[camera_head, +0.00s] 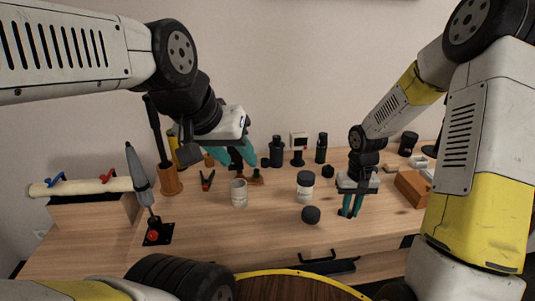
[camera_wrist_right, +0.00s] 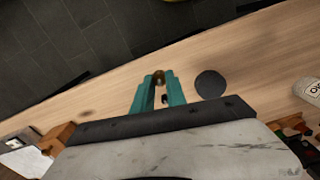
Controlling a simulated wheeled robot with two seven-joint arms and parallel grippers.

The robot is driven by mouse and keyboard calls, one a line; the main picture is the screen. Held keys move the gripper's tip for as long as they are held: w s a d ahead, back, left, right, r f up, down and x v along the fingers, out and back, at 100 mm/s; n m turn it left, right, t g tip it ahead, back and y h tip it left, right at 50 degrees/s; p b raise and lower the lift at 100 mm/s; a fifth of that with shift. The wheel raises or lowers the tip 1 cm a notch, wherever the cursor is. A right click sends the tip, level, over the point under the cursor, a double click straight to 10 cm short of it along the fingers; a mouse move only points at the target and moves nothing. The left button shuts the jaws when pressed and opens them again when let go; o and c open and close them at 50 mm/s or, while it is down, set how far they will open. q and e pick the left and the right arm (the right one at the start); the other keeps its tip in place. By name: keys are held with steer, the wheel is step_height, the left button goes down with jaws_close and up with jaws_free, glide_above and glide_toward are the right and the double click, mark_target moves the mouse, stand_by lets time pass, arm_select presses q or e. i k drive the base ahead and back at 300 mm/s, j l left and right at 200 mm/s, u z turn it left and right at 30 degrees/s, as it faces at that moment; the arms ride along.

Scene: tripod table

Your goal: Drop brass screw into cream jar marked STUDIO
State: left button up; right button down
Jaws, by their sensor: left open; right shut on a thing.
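My right gripper (camera_head: 350,210) is shut low over the table, right of centre. Its wrist view shows a small round brass end, the brass screw (camera_wrist_right: 159,74), between the teal fingertips (camera_wrist_right: 159,85). The screw cannot be made out in the head view. A pale jar with a dark top (camera_head: 305,187) stands left of this gripper. A pale jar with partly visible lettering (camera_wrist_right: 309,88), seemingly ending in "IO", is cut off at the right edge of the wrist view. Another pale jar (camera_head: 239,193) stands further left. My left gripper (camera_head: 238,168) is open above the back of the table, near small items.
A round black lid-like piece (camera_head: 311,214) lies just left of my right gripper; it also shows in the wrist view (camera_wrist_right: 210,84). Dark bottles (camera_head: 277,151) stand behind. A wooden box (camera_head: 412,187) is at right.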

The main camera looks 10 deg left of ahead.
mark_target(239, 205)
steer(key=i+l+u, duration=0.1)
steer(key=u, duration=1.1)
steer(key=l, duration=0.45)
steer(key=i+l+u, duration=0.15)
steer(key=l, duration=0.35)
